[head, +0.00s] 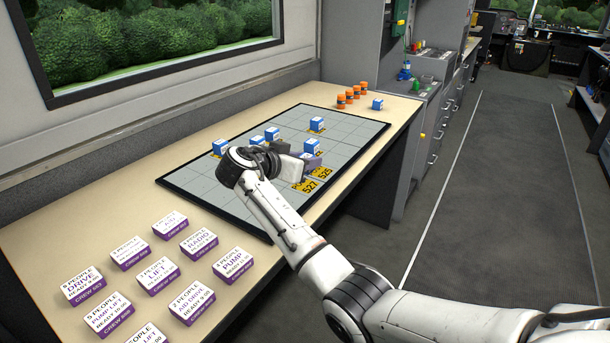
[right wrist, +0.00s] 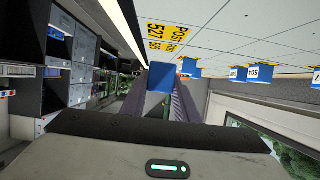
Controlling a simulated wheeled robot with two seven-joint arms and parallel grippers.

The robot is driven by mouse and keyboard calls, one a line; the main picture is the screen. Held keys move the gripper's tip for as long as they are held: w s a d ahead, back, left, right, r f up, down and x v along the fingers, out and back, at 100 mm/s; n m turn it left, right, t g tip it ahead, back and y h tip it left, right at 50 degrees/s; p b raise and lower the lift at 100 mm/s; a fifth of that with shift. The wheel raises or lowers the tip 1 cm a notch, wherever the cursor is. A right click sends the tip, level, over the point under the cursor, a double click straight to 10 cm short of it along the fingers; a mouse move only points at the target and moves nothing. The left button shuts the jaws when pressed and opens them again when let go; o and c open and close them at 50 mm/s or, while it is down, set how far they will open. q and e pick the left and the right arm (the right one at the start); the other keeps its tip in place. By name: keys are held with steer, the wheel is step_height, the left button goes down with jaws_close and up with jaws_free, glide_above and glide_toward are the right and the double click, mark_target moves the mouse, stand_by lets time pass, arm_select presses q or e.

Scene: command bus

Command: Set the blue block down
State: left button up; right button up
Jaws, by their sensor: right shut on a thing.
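My right gripper (head: 308,160) is over the grid board (head: 221,195) on the counter. It is shut on a blue block (head: 311,145), which shows beyond its fingers in the head view. In the right wrist view, the same blue block (right wrist: 161,77) sits between the two fingertips of the gripper (right wrist: 162,94). Yellow labels (head: 309,183) with black print lie on the board just beside the gripper; similar labels (right wrist: 168,32) show in the right wrist view. I cannot tell whether the block touches the board. My left gripper is not in view.
Several other blue blocks (head: 317,124) stand on the board, some on yellow labels. Another blue block (head: 377,104) is off the board by orange cylinders (head: 350,93). Several white and purple crew blocks (head: 198,243) fill the near counter. Grey cabinets (head: 431,110) stand beyond the counter.

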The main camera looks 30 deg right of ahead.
step_height(320, 180, down, 4)
steer(key=shift+f, duration=0.1)
steer(key=o, duration=1)
steer(key=v, duration=1.2)
steer(key=shift+r, duration=0.2)
